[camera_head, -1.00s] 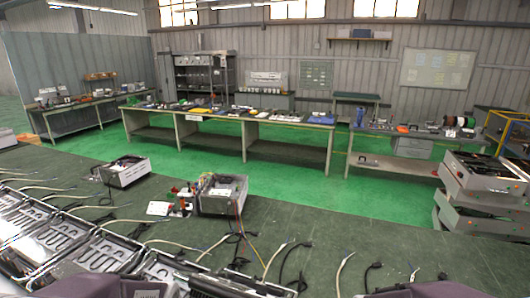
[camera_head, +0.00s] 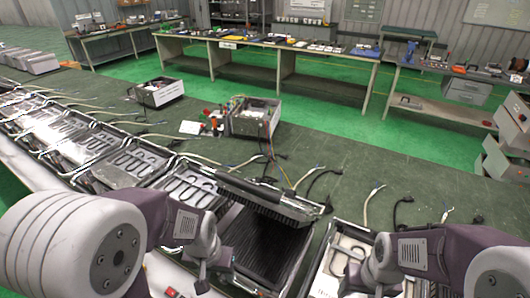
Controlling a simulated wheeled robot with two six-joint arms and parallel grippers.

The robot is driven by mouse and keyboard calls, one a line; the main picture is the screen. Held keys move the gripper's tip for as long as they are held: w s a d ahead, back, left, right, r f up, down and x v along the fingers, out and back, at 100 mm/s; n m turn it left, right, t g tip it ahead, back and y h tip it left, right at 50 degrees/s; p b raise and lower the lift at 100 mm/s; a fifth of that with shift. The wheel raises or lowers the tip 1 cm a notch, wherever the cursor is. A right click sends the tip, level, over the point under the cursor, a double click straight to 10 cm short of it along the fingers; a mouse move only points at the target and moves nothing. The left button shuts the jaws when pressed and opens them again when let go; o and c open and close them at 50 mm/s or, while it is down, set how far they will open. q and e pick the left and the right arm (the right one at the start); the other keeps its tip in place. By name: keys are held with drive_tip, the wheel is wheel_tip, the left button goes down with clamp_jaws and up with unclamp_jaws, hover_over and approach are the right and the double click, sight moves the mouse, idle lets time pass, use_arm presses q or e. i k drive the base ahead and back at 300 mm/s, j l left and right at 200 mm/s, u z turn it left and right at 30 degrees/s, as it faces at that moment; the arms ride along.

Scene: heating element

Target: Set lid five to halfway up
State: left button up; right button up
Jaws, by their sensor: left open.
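A row of metal units with looped heating elements runs along the near edge of the green table. One unit has a black ribbed plate (camera_head: 268,252) and a ribbed lid (camera_head: 262,197) standing tilted up behind it. I see no numbers, so I cannot tell which lid is five. My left gripper (camera_head: 212,266) is open at the left side of the ribbed plate, low and in front of the lid; I cannot tell whether it touches the unit. My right gripper (camera_head: 352,284) is over the unit to the right, its fingers partly hidden and small.
Cables lie behind the units. An open box with wires (camera_head: 254,118) and a smaller box (camera_head: 158,92) stand further back on the table. A grey drawer stack (camera_head: 508,135) is at the right. The green tabletop (camera_head: 385,155) between is mostly clear.

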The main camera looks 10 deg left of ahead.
sight(182, 201)
drive_tip(key=u, duration=1.6)
